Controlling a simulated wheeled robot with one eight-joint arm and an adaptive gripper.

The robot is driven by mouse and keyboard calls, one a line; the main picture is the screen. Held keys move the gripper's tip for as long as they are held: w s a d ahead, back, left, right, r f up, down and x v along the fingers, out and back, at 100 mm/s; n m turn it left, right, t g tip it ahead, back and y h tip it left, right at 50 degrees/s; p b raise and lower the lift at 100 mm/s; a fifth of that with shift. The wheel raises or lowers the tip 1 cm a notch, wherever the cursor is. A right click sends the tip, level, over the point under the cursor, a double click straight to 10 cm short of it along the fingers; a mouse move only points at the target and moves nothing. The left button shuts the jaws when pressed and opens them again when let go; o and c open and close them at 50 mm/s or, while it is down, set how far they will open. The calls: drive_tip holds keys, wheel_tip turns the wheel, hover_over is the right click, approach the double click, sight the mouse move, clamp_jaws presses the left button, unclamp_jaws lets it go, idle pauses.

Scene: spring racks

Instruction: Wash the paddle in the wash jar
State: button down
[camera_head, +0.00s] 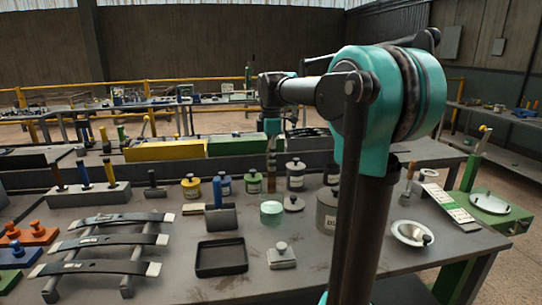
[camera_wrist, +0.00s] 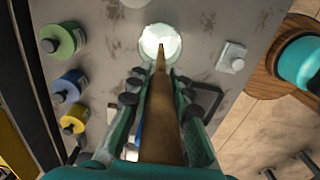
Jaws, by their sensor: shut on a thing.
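My gripper (camera_head: 272,128) is shut on the paddle (camera_head: 271,172), a long narrow brown strip that hangs upright below it. In the wrist view the paddle (camera_wrist: 161,105) runs between the fingers (camera_wrist: 158,92), and its tip overlaps the bright mouth of a clear jar (camera_wrist: 158,40). In the head view this jar (camera_head: 271,213) is open glass with pale green contents, and I take it as the wash jar. The paddle's lower end appears just above the jar's rim; its exact depth is hard to tell.
Several lidded jars stand behind, including a yellow one (camera_head: 191,188). A loose lid (camera_head: 293,203) and a large grey jar (camera_head: 326,212) are to the right. A black tray (camera_head: 221,257) and a small knobbed metal block (camera_head: 282,256) lie in front. Leaf springs (camera_head: 100,243) fill the left.

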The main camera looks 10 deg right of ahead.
sight(271, 187)
drive_tip(key=shift+f, duration=5.15)
drive_tip(key=shift+w, duration=0.1)
